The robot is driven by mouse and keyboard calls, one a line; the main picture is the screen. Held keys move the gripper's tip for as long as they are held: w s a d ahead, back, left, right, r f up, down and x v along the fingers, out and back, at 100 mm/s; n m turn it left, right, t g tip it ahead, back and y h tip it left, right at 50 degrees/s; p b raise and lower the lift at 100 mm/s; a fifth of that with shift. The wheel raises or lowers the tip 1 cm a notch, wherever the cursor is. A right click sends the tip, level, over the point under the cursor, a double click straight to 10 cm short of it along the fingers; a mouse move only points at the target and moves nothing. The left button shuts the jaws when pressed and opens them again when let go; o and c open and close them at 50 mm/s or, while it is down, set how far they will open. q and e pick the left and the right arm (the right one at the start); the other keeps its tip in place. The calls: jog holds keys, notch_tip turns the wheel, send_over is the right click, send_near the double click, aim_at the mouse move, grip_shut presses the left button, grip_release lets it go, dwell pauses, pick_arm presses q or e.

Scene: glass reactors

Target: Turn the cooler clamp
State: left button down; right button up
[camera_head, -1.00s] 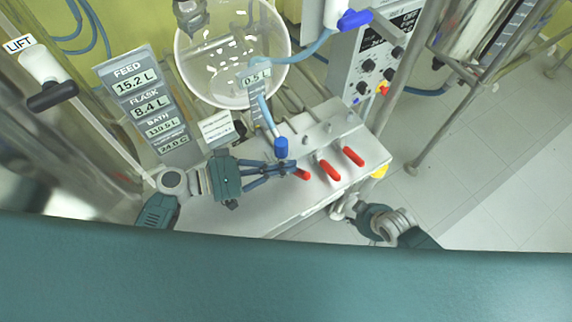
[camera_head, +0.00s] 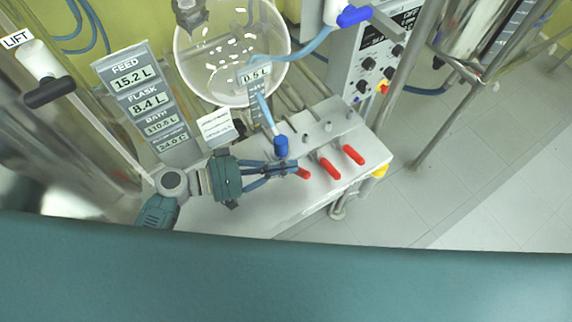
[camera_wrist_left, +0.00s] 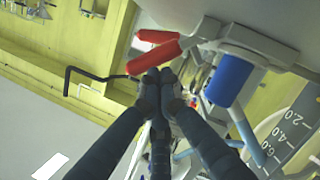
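Three red clamp handles stick out of the white bench front in the head view: a left one (camera_head: 304,173), a middle one (camera_head: 330,169) and a right one (camera_head: 353,155). No label shows which is the cooler clamp. My left gripper (camera_head: 294,168) is at the left handle and hides part of it. In the left wrist view its fingertips (camera_wrist_left: 158,80) are together, right at the nearer red handle (camera_wrist_left: 152,57); whether they grip it or only touch it is unclear. Another red handle (camera_wrist_left: 156,36) lies beyond. My right gripper is out of view.
A blue-capped hose end (camera_head: 281,147) stands close above my left gripper, and its blue cap (camera_wrist_left: 230,80) shows in the wrist view. A glass vessel (camera_head: 232,50), a display panel (camera_head: 147,100) and a knob box (camera_head: 370,70) stand behind. Open floor (camera_head: 480,160) lies right.

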pick_arm(q)
jog(key=shift+s+d+f+m+y+b, duration=0.2)
jog(key=shift+s+d+f+m+b, duration=0.3)
jog(key=shift+b, duration=0.6)
jog(key=shift+s+d+f+m+y+b, duration=0.1)
jog(key=shift+s+f+m+y+b, duration=0.15)
jog(key=shift+m+b, duration=0.65)
jog(key=shift+s+d+f+m+t+y+b, duration=0.3)
jog(key=shift+s+m+t+y+b, duration=0.35)
jog(key=shift+b, duration=0.95)
jog(key=shift+w, duration=0.15)
jog(key=v, duration=1.2)
jog(key=shift+w+a, duration=0.1)
jog(key=shift+a, duration=0.05)
